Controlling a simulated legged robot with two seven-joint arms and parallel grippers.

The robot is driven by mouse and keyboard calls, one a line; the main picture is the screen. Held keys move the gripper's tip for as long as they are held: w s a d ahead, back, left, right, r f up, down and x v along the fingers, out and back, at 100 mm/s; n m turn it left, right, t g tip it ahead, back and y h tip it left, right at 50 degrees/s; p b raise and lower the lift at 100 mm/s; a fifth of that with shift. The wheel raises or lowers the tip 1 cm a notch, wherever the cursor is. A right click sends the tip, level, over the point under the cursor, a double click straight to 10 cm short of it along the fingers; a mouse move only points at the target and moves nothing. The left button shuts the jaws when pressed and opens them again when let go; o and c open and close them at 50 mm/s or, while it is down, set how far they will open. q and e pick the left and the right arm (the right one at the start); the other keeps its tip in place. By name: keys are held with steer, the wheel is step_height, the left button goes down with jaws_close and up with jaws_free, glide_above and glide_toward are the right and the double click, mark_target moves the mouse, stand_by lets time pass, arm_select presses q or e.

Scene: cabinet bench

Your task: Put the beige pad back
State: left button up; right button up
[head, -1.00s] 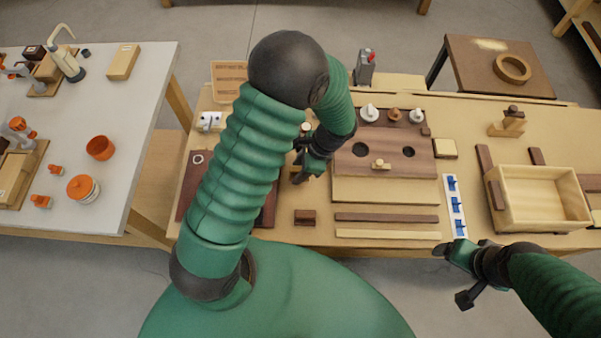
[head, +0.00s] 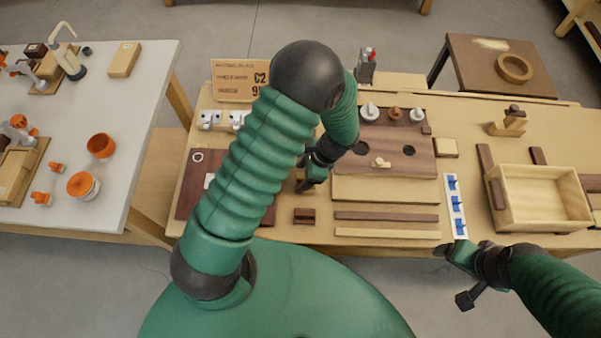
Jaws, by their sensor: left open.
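A small square beige pad (head: 446,148) lies on the bench just right of the brown panel (head: 396,168) with two dark holes. My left gripper (head: 306,186) is open over the bench, left of the brown panel and well apart from the pad. Its fingers are dark and partly hidden by my arm, and I see nothing between them. My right gripper (head: 453,274) is in front of the bench's near edge at the right, with its fingers spread and nothing between them.
A small dark brown block (head: 304,216) sits just below my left gripper. A white strip with blue clips (head: 455,206) and an open wooden box (head: 541,199) are to the right. My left arm hides part of a dark red-brown board (head: 190,190).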

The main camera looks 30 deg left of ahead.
arm_select(q)
steer(key=r, duration=0.1)
steer(key=d+r, duration=0.2)
steer(key=shift+w+d, duration=0.2)
steer(key=shift+w, duration=0.05)
steer(key=a+v, duration=0.1)
steer(key=v, duration=0.8)
steer(key=s+d+r+n+t+h, duration=0.1)
steer(key=s+r+n+t+h, duration=0.2)
steer(key=n, duration=0.8)
steer(key=s+r+t, duration=0.1)
steer(key=s+t, duration=0.1)
steer(key=s, duration=0.1)
steer(key=shift+s+n+h+p, duration=0.3)
steer(key=shift+s+h+p, duration=0.05)
steer(key=shift+s+h, duration=0.05)
arm_select(e)
steer(key=shift+s+d+r, duration=0.1)
steer(key=shift+d+r, duration=0.1)
steer(key=shift+d, duration=0.5)
arm_select(q)
steer(key=shift+w+a+r, duration=0.1)
arm_select(e)
steer(key=shift+a, duration=0.15)
